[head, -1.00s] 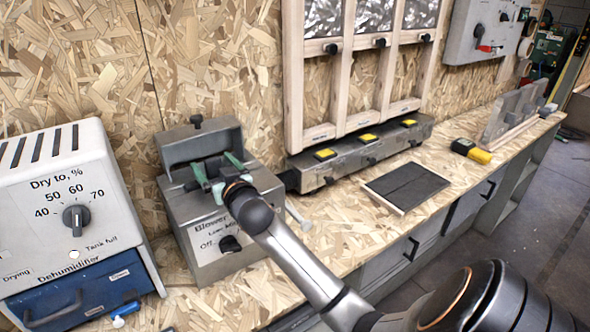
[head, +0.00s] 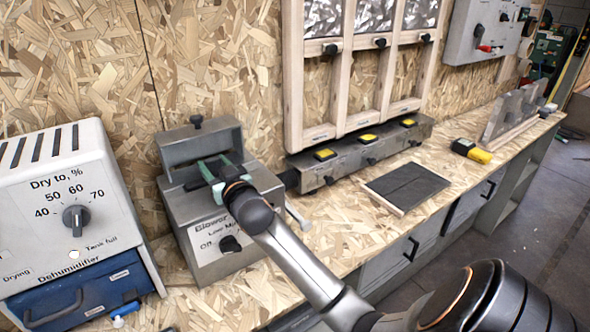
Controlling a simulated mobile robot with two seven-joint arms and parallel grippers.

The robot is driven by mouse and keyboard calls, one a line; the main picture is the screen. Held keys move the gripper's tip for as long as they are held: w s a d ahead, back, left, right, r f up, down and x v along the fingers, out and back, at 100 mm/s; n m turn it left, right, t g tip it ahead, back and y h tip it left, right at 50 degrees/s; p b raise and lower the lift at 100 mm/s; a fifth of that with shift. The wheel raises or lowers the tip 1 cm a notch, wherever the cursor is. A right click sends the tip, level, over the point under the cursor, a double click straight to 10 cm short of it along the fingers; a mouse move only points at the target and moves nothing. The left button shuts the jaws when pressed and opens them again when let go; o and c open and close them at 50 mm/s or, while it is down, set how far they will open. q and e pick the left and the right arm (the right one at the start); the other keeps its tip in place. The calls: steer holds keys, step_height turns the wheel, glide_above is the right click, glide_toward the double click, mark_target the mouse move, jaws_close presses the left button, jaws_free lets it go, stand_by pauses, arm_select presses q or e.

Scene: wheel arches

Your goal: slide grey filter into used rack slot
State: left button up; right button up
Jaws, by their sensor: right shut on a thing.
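My right gripper (head: 213,171), with green fingers, reaches into the open top of the grey blower box (head: 207,241). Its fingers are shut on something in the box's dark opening. The held thing is mostly hidden by the fingers and the box, so I cannot tell its shape or confirm that it is the grey filter. A slotted rack (head: 512,138) with a pale wooden base and upright grey panels stands at the far right end of the bench. I cannot read whether it is the used rack. My left gripper is not in view.
A white dehumidifier (head: 112,210) with a blue drawer stands left of the blower. A metal manifold (head: 340,168) with yellow tags runs along the wall. A dark flat panel (head: 407,186) and a yellow-black tool (head: 471,150) lie on the bench (head: 345,235).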

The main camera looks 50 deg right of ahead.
step_height(320, 180, up, 8)
steer(key=p, duration=0.7)
steer(key=shift+r, duration=0.3)
step_height(320, 180, up, 6)
steer(key=shift+r, duration=0.25)
steer(key=v, duration=1.6)
steer(key=shift+d+f, duration=0.1)
steer(key=shift+f, duration=0.05)
